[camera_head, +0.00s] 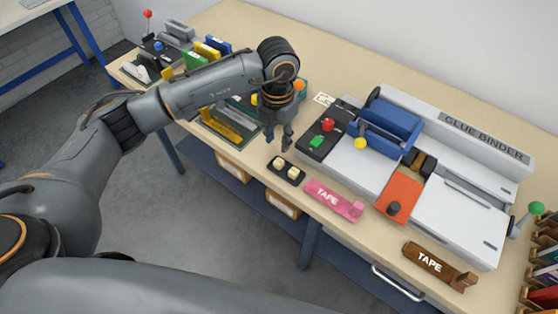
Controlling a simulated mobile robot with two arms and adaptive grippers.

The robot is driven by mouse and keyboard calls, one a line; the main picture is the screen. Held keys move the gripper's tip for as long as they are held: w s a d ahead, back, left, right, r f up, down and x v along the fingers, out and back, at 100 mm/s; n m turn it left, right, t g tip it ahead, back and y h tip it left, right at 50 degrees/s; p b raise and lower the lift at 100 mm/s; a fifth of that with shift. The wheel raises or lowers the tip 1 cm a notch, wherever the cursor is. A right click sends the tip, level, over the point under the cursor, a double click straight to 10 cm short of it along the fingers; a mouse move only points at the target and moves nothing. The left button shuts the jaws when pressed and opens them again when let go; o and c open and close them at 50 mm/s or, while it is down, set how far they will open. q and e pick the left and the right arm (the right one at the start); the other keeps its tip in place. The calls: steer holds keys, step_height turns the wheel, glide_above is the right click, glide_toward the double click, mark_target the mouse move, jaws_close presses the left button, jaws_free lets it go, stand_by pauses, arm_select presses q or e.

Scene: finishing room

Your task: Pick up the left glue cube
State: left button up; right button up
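Two small cream glue cubes sit in a small black tray (299,178) near the table's front edge. The left glue cube (280,162) is beside the right glue cube (292,174). My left gripper (278,143) points down above the table, just behind and slightly left of the tray. Its two fingers are apart, with nothing seen between them. It does not appear to touch either cube. My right gripper is not in view.
A pink tape dispenser (328,198) lies right of the tray, and a brown one (430,262) farther right. The large glue binder (345,160) stands behind them.

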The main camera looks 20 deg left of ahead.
mark_target(279, 161)
arm_select(q)
step_height(279, 161, down, 4)
steer(key=shift+r, duration=0.25)
steer(key=shift+d+f+p, duration=0.1)
steer(key=shift+f+p, duration=0.45)
steer(key=shift+p, duration=0.1)
step_height(279, 161, down, 4)
steer(key=shift+w+r+p, duration=0.15)
steer(key=shift+r+p, duration=0.05)
steer(key=shift+p, duration=0.55)
steer(key=shift+f, duration=0.4)
steer(key=shift+c, duration=0.4)
steer(key=c, duration=0.5)
